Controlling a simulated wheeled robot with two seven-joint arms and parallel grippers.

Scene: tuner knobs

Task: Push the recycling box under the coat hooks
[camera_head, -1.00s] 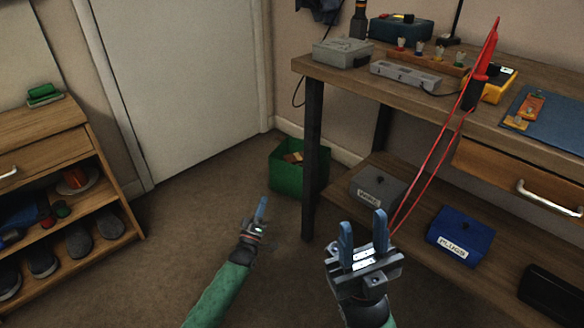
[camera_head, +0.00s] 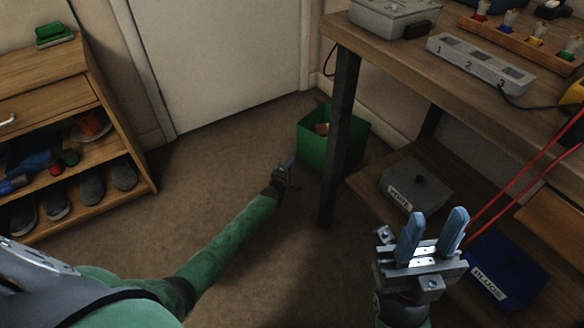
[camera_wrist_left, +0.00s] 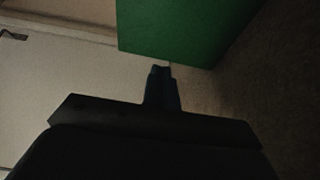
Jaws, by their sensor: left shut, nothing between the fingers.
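The recycling box (camera_head: 314,147) is an open green box on the floor, behind the workbench's front leg. Some brown scraps show inside it. My left gripper (camera_head: 289,164) is low, just left of the box, with its fingers together and empty. In the left wrist view the shut fingertips (camera_wrist_left: 161,69) point at the lower edge of the box's green wall (camera_wrist_left: 185,30); I cannot tell whether they touch. My right gripper (camera_head: 437,213) is open and empty in front of the bench's lower shelf. The coat hooks are not in view.
The workbench leg (camera_head: 339,140) stands close to the box's right side. The lower shelf holds a grey box (camera_head: 415,183) and a blue box (camera_head: 507,272). A shoe rack (camera_head: 75,185) is at left. The carpet (camera_head: 215,160) before the white door (camera_head: 220,60) is clear.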

